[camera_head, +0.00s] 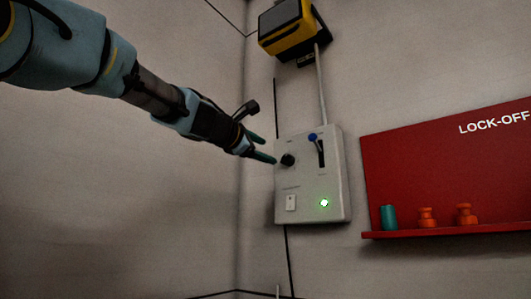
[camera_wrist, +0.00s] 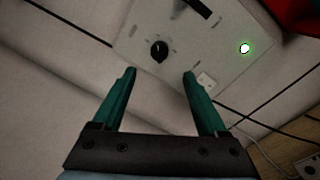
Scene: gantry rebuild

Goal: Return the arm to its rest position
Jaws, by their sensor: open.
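My gripper (camera_head: 262,147) is at the end of my arm, which reaches in from the upper left in the head view. In the wrist view my gripper (camera_wrist: 160,75) shows two green fingers spread apart with nothing between them. A pale grey control box (camera_head: 334,185) is on the wall just beyond the fingertips. Its black knob (camera_head: 288,160) is close to the fingertips; in the wrist view the knob (camera_wrist: 159,51) lies beyond the gap between the fingers. I cannot tell whether a finger touches the box.
The box has a blue-tipped lever (camera_head: 312,137), a lit green lamp (camera_head: 324,203) and a white switch (camera_head: 291,203). A yellow-and-black device (camera_head: 287,30) hangs above. At right, a red lock-off board (camera_head: 450,170) has a shelf with a teal cylinder (camera_head: 388,217) and two orange pieces (camera_head: 427,217).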

